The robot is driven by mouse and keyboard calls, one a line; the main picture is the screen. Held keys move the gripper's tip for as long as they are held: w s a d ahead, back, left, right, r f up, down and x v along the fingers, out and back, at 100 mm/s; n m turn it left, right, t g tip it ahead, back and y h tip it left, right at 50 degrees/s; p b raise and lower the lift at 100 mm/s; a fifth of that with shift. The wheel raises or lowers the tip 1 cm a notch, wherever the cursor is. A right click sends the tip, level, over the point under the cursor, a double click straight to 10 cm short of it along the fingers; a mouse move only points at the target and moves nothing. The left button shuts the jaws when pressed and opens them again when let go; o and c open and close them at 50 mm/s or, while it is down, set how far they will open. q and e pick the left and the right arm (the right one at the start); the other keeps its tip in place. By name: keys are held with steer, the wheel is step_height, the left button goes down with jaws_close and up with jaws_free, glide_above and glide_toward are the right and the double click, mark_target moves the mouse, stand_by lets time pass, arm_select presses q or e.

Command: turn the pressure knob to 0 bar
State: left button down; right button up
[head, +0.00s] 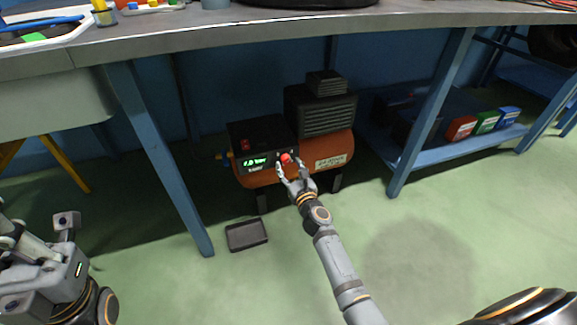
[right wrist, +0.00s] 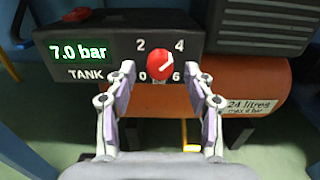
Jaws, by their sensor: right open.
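The red pressure knob (right wrist: 161,66) sits on the dark front panel of an orange compressor (head: 262,177), which stands on the floor under the workbench. Its white pointer line slants up to the right, towards the 4. The marks 0, 2, 4 and 6 surround it. The green tank display (right wrist: 78,51) reads 7.0 bar. My right gripper (head: 284,166) is open at the panel. In the right wrist view its fingers (right wrist: 160,78) stand either side of the knob; I cannot tell whether they touch it. My left arm shows at the lower left; its gripper (head: 20,232) is unclear.
The workbench (head: 230,30) overhangs the compressor, with blue legs (head: 160,165) to either side. A dark tray (head: 247,235) lies on the floor in front. A lower shelf (head: 440,150) at the right carries several coloured boxes. The green floor in front is mostly clear.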

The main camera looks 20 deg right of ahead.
steer(key=shift+w, duration=0.7)
jaws_close()
